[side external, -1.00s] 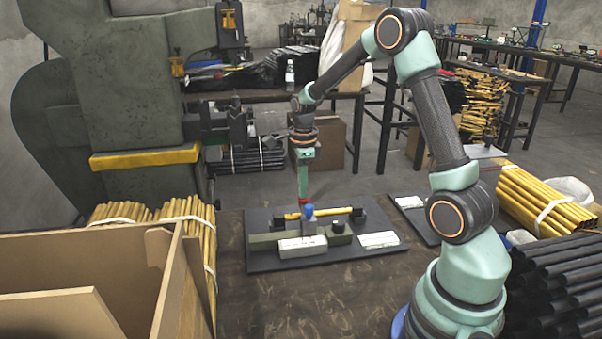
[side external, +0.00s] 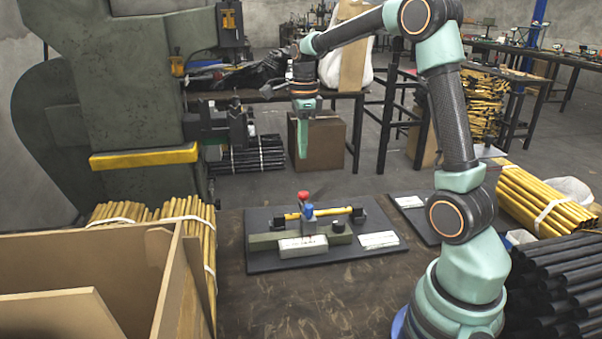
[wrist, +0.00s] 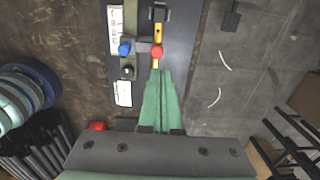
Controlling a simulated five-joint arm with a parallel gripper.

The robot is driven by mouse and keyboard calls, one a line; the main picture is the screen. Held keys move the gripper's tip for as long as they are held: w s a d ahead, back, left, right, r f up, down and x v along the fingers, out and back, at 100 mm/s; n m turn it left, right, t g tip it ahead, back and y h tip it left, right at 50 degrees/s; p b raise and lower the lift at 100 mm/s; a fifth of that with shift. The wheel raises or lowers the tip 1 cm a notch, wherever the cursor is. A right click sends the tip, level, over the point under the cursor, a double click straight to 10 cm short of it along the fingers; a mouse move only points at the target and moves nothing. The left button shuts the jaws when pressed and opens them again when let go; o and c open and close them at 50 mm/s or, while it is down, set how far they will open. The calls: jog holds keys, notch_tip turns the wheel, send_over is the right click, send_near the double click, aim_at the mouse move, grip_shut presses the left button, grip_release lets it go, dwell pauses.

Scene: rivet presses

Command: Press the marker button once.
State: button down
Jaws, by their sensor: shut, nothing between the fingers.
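A dark board (side external: 365,252) on the table bears a small press fixture. A red knob (side external: 303,196) stands on it above a yellow tube (side external: 330,212); the wrist view also shows the red knob (wrist: 157,52). A blue knob (side external: 309,211) is just in front, and a black knob (side external: 338,227) sits to its right. No readable lettering tells which one is the marker button. My gripper (side external: 303,155) is shut and empty, pointing down, in the air above the red knob with a clear gap. In the wrist view my fingertips (wrist: 158,72) appear just below the red knob.
White labels lie on the board (side external: 378,240) and fixture (side external: 303,245). A second dark board (side external: 415,222) is at right. A wooden crate (side external: 172,290) stands front left, a large green press (side external: 120,90) behind it. Yellow tubes (side external: 540,197) and black tubes (side external: 560,280) are stacked at right.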

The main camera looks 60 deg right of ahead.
jog(key=shift+r, duration=1.3)
jog(key=s+a+n+t, duration=0.2)
jog(key=s+a+n, duration=0.4)
jog(key=n, duration=0.7)
jog(key=s+a+n+t, duration=0.3)
jog(key=s+a+n, duration=0.3)
jog(key=a+n, duration=0.5)
jog(key=r+n, duration=0.1)
jog(key=n, duration=0.2)
jog(key=shift+a, duration=0.15)
